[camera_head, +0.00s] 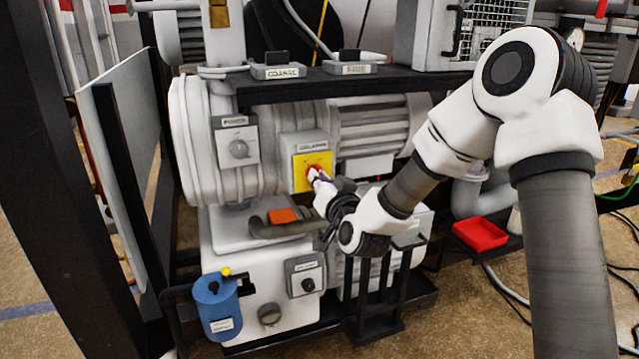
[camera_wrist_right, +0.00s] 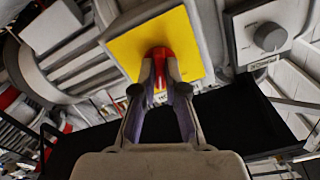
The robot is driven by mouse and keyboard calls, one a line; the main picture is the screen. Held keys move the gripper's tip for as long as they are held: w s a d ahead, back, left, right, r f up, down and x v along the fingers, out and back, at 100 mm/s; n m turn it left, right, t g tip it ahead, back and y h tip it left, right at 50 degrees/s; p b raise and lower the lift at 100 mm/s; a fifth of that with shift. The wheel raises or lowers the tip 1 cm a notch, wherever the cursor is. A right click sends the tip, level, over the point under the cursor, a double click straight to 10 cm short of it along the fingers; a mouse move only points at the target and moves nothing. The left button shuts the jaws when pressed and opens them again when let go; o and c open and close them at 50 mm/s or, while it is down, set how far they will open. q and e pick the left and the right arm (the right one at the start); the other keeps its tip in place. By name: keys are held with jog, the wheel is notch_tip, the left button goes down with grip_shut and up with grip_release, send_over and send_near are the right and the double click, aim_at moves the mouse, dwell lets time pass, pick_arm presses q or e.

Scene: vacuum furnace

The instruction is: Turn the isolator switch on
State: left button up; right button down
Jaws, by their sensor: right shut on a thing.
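The isolator switch is a red handle (camera_wrist_right: 160,57) on a yellow plate (camera_head: 309,164), fixed to a light grey box on the front of the pump. The yellow plate also fills the upper middle of the right wrist view (camera_wrist_right: 126,47). My right gripper (camera_head: 318,176) reaches in from the right, and its fingertips (camera_wrist_right: 160,72) are shut on the red handle. The fingers hide part of the handle, and its exact angle is hard to tell. My left gripper is not in either view.
A grey box with a round knob (camera_head: 239,149) sits left of the isolator, and another (camera_head: 308,285) sits below. A black shelf (camera_head: 400,82) runs above. A blue canister (camera_head: 217,308) stands low left, and a red tray (camera_head: 480,234) lies right.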

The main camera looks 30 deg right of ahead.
jog(key=shift+m, duration=0.7)
jog(key=c, duration=1.2)
grip_release()
jog(key=v, duration=0.7)
jog(key=shift+s+a, duration=0.1)
jog(key=shift+s, duration=0.1)
